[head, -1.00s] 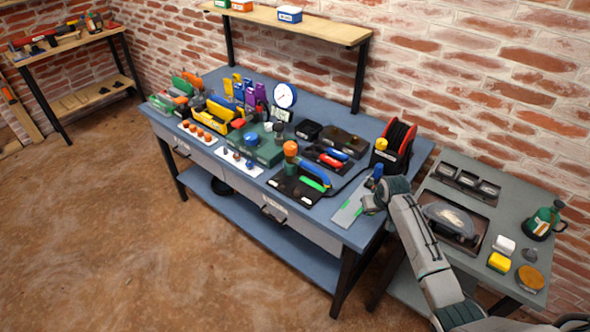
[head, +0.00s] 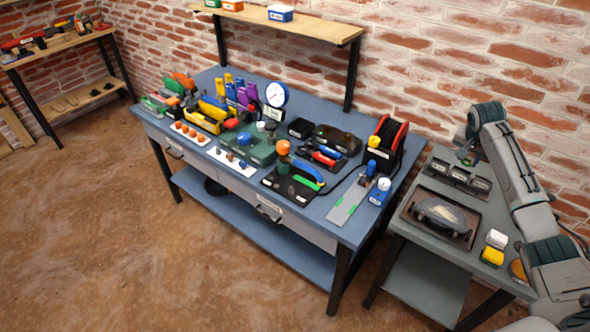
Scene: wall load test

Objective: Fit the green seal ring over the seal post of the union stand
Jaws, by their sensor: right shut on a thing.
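My right gripper (head: 465,157) is above the dark three-part tray at the back of the grey side table. It is shut on a small green thing that shows only as a speck at the fingertips. It looks like the green seal ring, but its shape is too small to make out. I cannot tell for sure which fixture is the union stand, and no seal post can be picked out. My left gripper is not in view.
The dark three-part tray (head: 459,178) and a tray with a grey domed part (head: 439,219) are on the side table. The blue workbench (head: 322,206) is crowded with tools, a gauge and a cable reel.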

